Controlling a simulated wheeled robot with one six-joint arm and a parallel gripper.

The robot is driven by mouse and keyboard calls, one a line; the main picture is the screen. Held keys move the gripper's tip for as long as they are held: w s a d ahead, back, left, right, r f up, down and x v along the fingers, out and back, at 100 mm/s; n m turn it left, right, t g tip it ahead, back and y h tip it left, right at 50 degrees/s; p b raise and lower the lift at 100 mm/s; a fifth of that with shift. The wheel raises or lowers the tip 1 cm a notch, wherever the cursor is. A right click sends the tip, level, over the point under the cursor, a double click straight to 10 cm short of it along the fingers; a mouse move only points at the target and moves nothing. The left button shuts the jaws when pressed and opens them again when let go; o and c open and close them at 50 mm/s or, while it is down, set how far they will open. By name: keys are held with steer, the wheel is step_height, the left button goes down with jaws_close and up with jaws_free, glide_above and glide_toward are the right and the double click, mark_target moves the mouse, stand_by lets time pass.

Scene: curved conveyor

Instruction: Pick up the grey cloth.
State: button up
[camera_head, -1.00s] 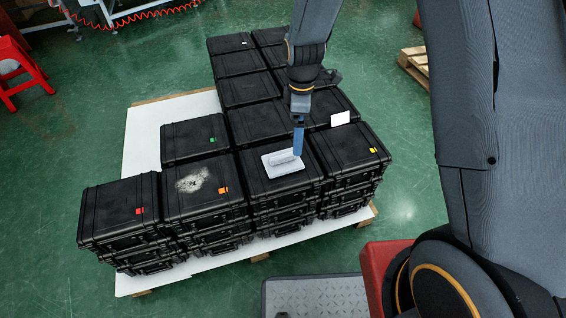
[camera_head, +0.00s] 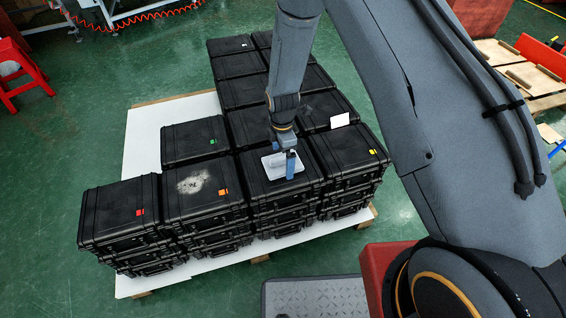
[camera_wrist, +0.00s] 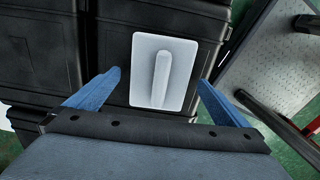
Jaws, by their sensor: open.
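The grey cloth (camera_head: 268,163) shows as a flat light-grey rectangle with a raised ridge along its middle. It lies on top of a black case in the front part of the stack. In the wrist view the cloth (camera_wrist: 177,88) is ahead of my gripper, with the ridge standing between the two blue fingers. My gripper (camera_head: 284,166) is open and empty, pointing down over the cloth. It hides part of the cloth in the head view. The fingers appear apart from the ridge; I cannot tell their exact height above the case.
Black cases (camera_head: 118,201) stand stacked on a white-topped pallet (camera_head: 140,150). One case has a whitish dusty patch (camera_head: 192,181). A white card (camera_head: 340,120) lies on the case behind. A red stool (camera_head: 22,65) stands at left. Green floor is clear around the pallet's left.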

mark_target(282, 158)
steer(key=shift+f, duration=0.55)
steer(key=c, duration=1.1)
steer(key=shift+r, duration=0.1)
step_height(282, 158, up, 10)
steer(key=shift+f+b, duration=0.1)
steer(key=shift+b, duration=0.25)
